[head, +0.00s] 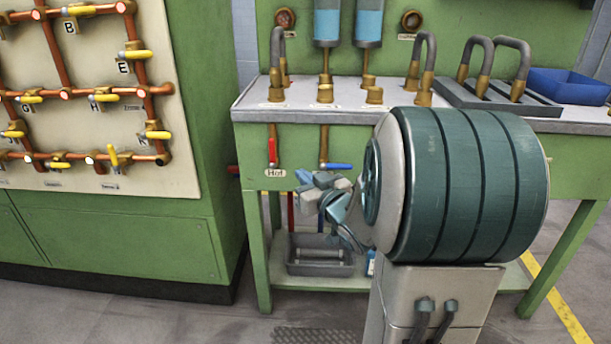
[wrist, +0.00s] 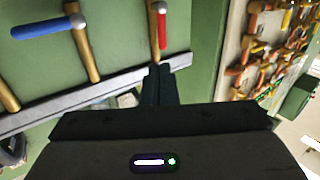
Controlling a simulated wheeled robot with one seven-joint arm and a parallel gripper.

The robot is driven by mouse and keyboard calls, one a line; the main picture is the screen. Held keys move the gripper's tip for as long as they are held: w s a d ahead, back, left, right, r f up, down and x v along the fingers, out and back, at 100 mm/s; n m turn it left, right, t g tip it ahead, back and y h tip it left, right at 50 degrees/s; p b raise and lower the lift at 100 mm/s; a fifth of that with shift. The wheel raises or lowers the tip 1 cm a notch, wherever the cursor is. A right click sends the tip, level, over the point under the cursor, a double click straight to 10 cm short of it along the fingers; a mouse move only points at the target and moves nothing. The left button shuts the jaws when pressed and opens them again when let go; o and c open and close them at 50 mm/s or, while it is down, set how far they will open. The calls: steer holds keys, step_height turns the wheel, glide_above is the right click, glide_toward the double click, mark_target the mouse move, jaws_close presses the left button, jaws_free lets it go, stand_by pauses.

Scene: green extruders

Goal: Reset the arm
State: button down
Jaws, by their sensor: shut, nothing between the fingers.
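My gripper (wrist: 160,72) shows in the wrist view as two dark fingers pressed together with nothing between them. Its fingertips appear in front of the grey bench edge, below the red valve handle (wrist: 162,30) in that picture. My arm (head: 338,205) is folded in front of the green workbench (head: 450,150) in the head view, seen partly behind my large teal and grey shoulder part. The fingertips cannot be made out clearly in the head view.
The bench carries bent brass-ended pipes (head: 425,65) and a blue bin (head: 568,85). Red (head: 272,152) and blue (head: 336,166) valve handles hang under its front edge. A grey tray (head: 318,266) sits on the lower shelf. A valve panel (head: 90,100) stands left. Floor at front left is clear.

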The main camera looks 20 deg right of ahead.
steer(key=s+a+r+m+g+h+p, duration=0.2)
steer(key=s+r+g+h+p, duration=0.3)
steer(key=r+p, duration=0.7)
steer(key=s+a+r+g+y+p, duration=0.1)
steer(key=s+a+r+g+p, duration=0.2)
steer(key=s+p, duration=0.4)
steer(key=s+a+r+g+y+p, duration=0.1)
steer(key=s+a+r+g+p, duration=0.3)
steer(key=s, duration=0.8)
steer(key=a+g+p, duration=0.2)
steer(key=p, duration=0.1)
steer(key=shift+a+r+g+y+p, duration=0.2)
steer(key=shift+g+y+p, duration=0.2)
steer(key=shift+s, duration=0.15)
